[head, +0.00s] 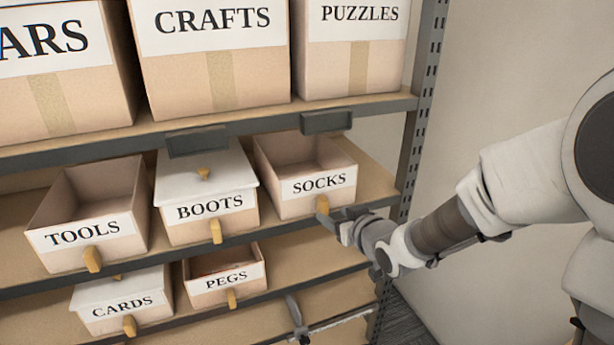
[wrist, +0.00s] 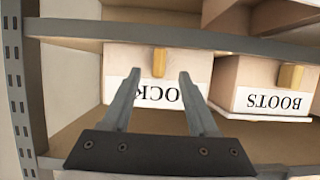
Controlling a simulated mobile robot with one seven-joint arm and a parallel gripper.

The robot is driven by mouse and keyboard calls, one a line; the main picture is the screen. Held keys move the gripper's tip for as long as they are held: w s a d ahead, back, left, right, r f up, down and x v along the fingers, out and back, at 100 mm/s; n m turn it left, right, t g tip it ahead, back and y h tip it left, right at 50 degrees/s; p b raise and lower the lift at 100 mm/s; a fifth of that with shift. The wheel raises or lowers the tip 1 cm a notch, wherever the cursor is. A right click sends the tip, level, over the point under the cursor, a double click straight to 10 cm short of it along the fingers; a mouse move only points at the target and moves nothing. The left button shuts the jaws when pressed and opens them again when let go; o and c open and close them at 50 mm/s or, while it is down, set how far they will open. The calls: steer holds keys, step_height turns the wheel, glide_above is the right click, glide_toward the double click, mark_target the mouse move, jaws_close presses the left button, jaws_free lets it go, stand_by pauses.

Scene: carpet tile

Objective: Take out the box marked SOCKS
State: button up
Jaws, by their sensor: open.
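The SOCKS box (head: 300,178) is an open-topped cardboard box with a white label and a tan handle (head: 322,205) low on its front. It stands on the middle shelf, right of the BOOTS box. My gripper (head: 336,218) is at the front of the SOCKS box, by the handle. In the wrist view, which is upside down, the open fingers (wrist: 160,72) point at the front of the SOCKS box (wrist: 120,62). The handle (wrist: 159,62) shows between and slightly past the fingertips, with space on both sides. The fingers cover part of the label.
The BOOTS box (head: 215,225), with a white lid, is just left of SOCKS, and the TOOLS box (head: 60,255) is farther left. CARDS (head: 115,322) and PEGS (head: 220,295) stand below. A dark rack post (head: 420,120) is at the right. Larger boxes fill the shelf above.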

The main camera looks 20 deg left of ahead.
mark_target(326, 209)
steer(key=shift+b+x, duration=0.3)
steer(key=shift+x, duration=2.85)
jaws_close()
steer(key=shift+r, duration=0.1)
